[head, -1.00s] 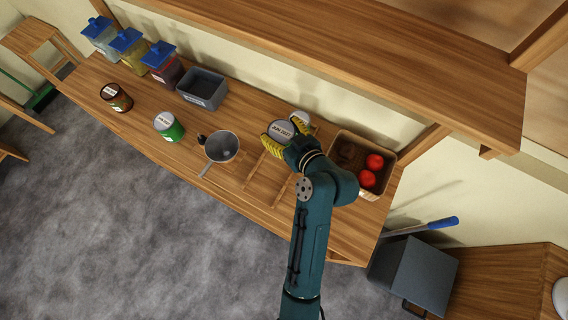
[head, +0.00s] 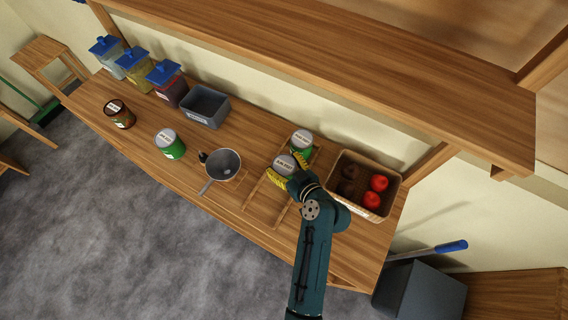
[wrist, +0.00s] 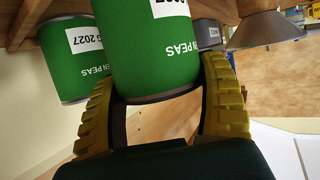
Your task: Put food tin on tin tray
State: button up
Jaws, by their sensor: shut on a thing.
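My gripper (head: 287,170) has its yellow fingers on either side of a green food tin (head: 283,164) with a pale lid. In the wrist view the gripper (wrist: 158,75) is shut on this tin (wrist: 150,45), labelled as peas. The held tin is over the wooden tin tray (head: 267,204); I cannot tell whether its base touches the tray. A second green tin (head: 302,142) stands at the tray's back end, and also shows in the wrist view (wrist: 68,62). Another green tin (head: 172,149) and a brown-red tin (head: 122,118) stand farther left on the counter.
A saucepan (head: 223,165) stands just left of the tray. A basket (head: 349,198) with red and dark produce is close on the right. A grey bin (head: 205,105) and lidded jars (head: 168,88) line the back left. A shelf (head: 360,65) overhangs the back.

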jog(key=o, duration=0.8)
jog(key=shift+f, duration=0.2)
jog(key=o, duration=0.4)
jog(key=shift+r, duration=0.1)
jog(key=shift+r+p, duration=0.25)
jog(key=shift+p, duration=0.05)
jog(key=v, duration=1.2)
